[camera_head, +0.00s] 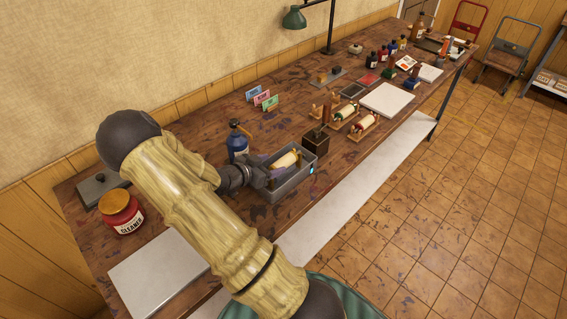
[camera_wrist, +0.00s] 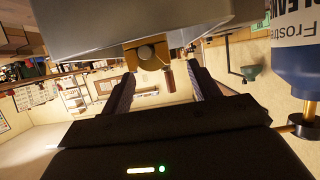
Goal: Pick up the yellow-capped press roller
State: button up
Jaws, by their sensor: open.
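A cream press roller (camera_head: 287,160) lies in the grey bin (camera_head: 296,183) on the workbench. In the wrist view, its yellow end cap (camera_wrist: 147,53) shows close ahead, with a small brown-red piece beside it. My gripper (camera_head: 268,172) is at the bin's left side, with its fingers near the roller. In the wrist view, my gripper (camera_wrist: 163,78) is open, its two dark fingers spread on either side of the yellow cap. No hold on the roller is visible. My gripper and the bin hide part of the roller in the head view.
A blue bottle (camera_head: 238,142) stands close behind my gripper. A dark square pot (camera_head: 316,138) stands just right of the bin. Other rollers with green (camera_head: 346,112) and red (camera_head: 364,124) ends rest on wooden stands. A red cleaner jar (camera_head: 121,213) stands at left.

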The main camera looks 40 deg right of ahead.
aim_at(278, 163)
jog(key=p+x, duration=0.1)
jog(key=x, duration=0.3)
jog(key=shift+s+d+f, duration=0.15)
jog(key=shift+d, duration=0.15)
grip_shut()
notch_tip(278, 163, up, 10)
jog(key=shift+r+b, duration=0.1)
jog(key=shift+b, duration=0.25)
dwell(0.5)
dwell(0.6)
